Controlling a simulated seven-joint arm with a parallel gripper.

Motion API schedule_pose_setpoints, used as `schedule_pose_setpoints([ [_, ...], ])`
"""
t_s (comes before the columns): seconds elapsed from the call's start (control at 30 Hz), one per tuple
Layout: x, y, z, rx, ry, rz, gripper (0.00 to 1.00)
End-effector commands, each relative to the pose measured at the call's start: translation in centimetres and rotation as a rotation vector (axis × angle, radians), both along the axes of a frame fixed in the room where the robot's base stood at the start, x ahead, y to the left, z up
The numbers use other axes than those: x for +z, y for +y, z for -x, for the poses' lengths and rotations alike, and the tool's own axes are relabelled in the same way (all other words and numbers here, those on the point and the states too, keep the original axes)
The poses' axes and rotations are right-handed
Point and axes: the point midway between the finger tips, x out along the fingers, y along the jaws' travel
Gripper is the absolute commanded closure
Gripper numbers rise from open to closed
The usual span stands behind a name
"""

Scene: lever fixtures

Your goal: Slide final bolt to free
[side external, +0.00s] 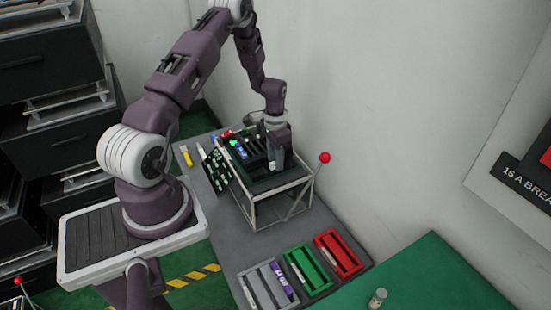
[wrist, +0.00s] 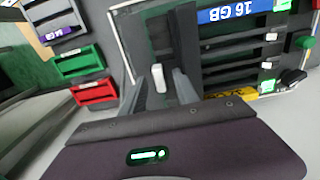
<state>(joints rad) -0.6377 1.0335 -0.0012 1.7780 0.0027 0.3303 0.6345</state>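A dark fixture (side external: 262,178) in a pale metal frame stands on the grey table in the side external view. In the wrist view its dark slotted panel (wrist: 232,50) carries a blue label reading 16 GB and several small pale tabs at the slot ends. My gripper (side external: 277,165) points down at the right part of the fixture. In the wrist view my gripper (wrist: 160,92) has its two fingers apart, with a small white piece (wrist: 158,78) showing between them. I cannot tell whether this piece is the bolt. No contact with it is visible, and its lower end is hard to see.
A red-ball lever (side external: 324,158) stands at the frame's right. Grey (side external: 267,288), green (side external: 307,270) and red (side external: 338,253) trays lie in front; the grey one holds a purple item. A dark studded board (side external: 216,168) leans left of the fixture. A wall rises behind.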

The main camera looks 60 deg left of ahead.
Motion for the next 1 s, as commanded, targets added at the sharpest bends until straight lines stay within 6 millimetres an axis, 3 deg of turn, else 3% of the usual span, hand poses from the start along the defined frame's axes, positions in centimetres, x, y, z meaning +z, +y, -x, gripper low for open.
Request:
schedule_pose_setpoints([
  [0.23, -0.13, -0.01, -0.01, 0.000, 0.000, 0.000, 0.66],
  [0.4, -0.11, -0.02, -0.01, 0.000, 0.000, 0.000, 0.99],
  [1.0, -0.06, 0.00, -0.02, 0.000, 0.000, -0.001, 1.00],
])
